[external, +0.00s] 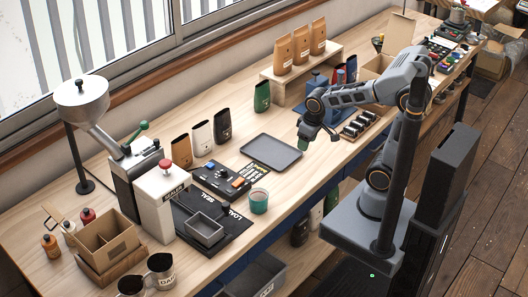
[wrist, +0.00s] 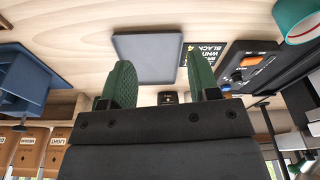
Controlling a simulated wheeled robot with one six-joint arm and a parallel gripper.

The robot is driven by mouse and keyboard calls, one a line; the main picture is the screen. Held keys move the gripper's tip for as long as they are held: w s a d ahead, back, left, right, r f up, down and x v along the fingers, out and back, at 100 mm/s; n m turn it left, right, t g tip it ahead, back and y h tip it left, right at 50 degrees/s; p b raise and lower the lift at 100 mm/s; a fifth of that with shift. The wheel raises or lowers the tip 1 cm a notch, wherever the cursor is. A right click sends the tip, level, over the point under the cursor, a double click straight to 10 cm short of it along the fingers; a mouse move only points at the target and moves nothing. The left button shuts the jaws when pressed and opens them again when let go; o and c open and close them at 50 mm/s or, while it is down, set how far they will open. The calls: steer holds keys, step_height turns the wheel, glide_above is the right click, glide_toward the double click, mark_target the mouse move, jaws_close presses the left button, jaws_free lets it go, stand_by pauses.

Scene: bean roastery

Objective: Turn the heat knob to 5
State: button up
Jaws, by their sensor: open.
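A black control panel (external: 219,181) with an orange switch (external: 238,182) and other small controls sits on the bench, left of the dark grey tray. In the wrist view the panel (wrist: 262,72) is at the right, with its orange switch (wrist: 252,61) and a dark round knob-like part beside it. I cannot read a heat scale or a pointer, so which control is the heat knob is unclear. My gripper (external: 309,140) hangs above the bench, right of the tray and away from the panel. Its green fingers (wrist: 160,82) are apart with nothing between them.
The dark grey tray (external: 271,152) lies between my gripper and the panel. The white sealer (external: 164,203) is at the left; a blue press (external: 317,82) is behind my gripper.

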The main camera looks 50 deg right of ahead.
steer(key=w+a+n+g, duration=0.1)
steer(key=w+a+n, duration=0.4)
steer(key=w+a, duration=0.55)
steer(key=n+g, duration=0.1)
steer(key=n, duration=1)
glide_toward(224, 170)
step_height(224, 170, down, 10)
steer(key=shift+a+r+b, duration=0.1)
steer(key=shift+a+b, duration=0.05)
steer(key=shift+b, duration=0.3)
steer(key=shift+c, duration=0.3)
steer(key=c, duration=0.8)
steer(key=shift+c, duration=0.2)
